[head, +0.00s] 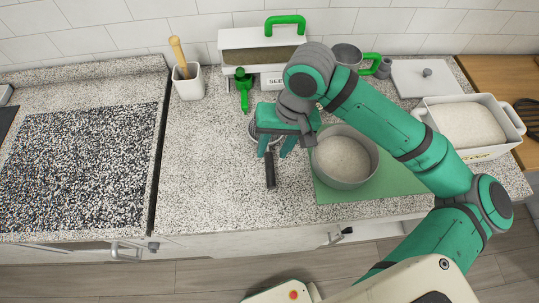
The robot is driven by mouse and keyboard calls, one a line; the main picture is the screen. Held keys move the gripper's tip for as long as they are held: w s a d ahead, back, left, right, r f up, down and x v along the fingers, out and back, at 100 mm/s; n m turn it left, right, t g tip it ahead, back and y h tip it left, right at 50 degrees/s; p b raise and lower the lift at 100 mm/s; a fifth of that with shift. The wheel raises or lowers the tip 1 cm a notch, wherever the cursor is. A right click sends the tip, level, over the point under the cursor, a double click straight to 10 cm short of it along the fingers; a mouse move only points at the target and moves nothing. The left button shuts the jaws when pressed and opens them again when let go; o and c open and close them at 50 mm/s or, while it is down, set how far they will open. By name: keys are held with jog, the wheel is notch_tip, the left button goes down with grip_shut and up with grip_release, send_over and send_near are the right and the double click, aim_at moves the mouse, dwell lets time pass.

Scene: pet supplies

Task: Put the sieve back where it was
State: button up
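The sieve, with a grey round rim and a dark handle (270,172), is on the speckled counter in the head view, left of the green mat. Its round part is mostly hidden under my gripper (274,152). My gripper points down over the sieve, with its two teal fingers apart on either side of the handle's inner end. The fingers look open; I cannot tell whether either touches the sieve. A grey round bowl (345,182) with pale contents stands on the green mat (400,178), just right of my gripper.
Behind stand a white seed box (228,40) with a green handle, a green scoop (243,84), a white crock (190,86) and a metal cup (346,54). A white tub (430,108) of pale material is at right. Counter left of the sieve (210,170) is clear.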

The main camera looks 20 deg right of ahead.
jog(key=v, duration=0.5)
jog(key=shift+s+d+r, duration=0.1)
jog(key=shift+d+r, duration=0.1)
jog(key=shift+r, duration=0.15)
